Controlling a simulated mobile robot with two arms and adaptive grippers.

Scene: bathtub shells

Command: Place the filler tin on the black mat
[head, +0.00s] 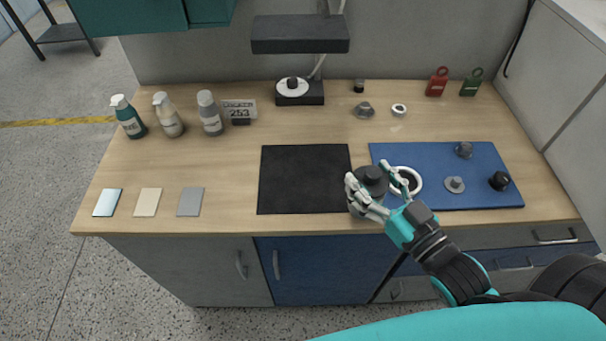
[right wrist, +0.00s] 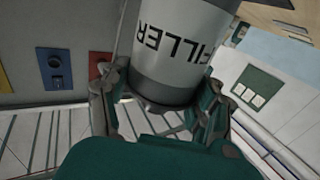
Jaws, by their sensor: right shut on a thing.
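The filler tin (head: 360,205) is a grey can with a dark lid, and its FILLER lettering shows in the right wrist view (right wrist: 180,45). My right gripper (head: 368,195) is shut on it, with one finger on each side. The tin is at the front right corner of the black mat (head: 305,180) in the head view. I cannot tell whether its base touches anything. The black mat is bare. My left gripper is not in view.
A blue mat (head: 445,155) on the right holds a white ring (head: 405,180) and several small dark parts. Spray bottles (head: 128,117) and a grey bottle (head: 210,113) stand at the back left. Sample cards (head: 148,202) lie at the front left. A lamp (head: 300,35) overhangs the back.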

